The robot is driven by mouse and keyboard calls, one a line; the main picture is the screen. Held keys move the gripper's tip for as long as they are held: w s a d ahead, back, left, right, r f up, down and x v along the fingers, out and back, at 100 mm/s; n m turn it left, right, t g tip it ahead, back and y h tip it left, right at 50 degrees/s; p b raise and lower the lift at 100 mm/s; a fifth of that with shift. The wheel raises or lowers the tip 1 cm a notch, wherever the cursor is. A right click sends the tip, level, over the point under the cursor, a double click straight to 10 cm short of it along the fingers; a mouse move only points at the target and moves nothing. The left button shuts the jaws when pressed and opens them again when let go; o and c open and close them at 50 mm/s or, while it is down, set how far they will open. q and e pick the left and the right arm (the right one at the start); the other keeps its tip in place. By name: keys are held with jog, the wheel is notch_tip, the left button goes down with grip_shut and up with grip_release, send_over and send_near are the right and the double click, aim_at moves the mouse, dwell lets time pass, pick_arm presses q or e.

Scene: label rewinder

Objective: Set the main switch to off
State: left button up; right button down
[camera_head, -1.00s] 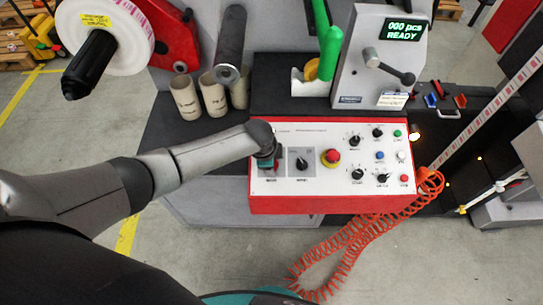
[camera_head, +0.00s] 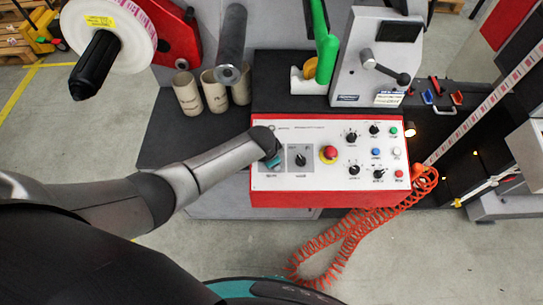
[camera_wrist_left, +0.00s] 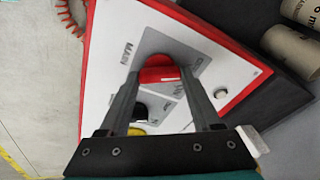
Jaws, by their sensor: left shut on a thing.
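The control panel (camera_head: 330,130) has a white face and a red rim. The main switch's red handle (camera_wrist_left: 160,76) shows in the left wrist view, on a grey plate marked MAIN (camera_wrist_left: 127,52). My left gripper (camera_wrist_left: 160,84) has its two dark fingers on either side of this handle and is shut on it. In the head view the left gripper (camera_head: 273,164) is over the left end of the panel and covers the switch. The display (camera_head: 399,31) on the grey housing is dark. My right gripper is not in view.
A black selector (camera_head: 301,160) and a red emergency button (camera_head: 329,153) sit right of the switch, then several small knobs and buttons. Cardboard cores (camera_head: 214,91) stand behind the panel. A coiled orange cord (camera_head: 345,245) hangs at the front right.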

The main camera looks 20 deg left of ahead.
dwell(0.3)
pick_arm(q)
jog(key=o, duration=1.4)
jog(key=shift+s+r+p, duration=0.2)
jog(key=shift+r+p, duration=0.15)
jog(key=shift+r, duration=0.35)
jog(key=shift+p+v, duration=1.6)
jog(key=shift+v, duration=5.3)
jog(key=shift+s, duration=0.15)
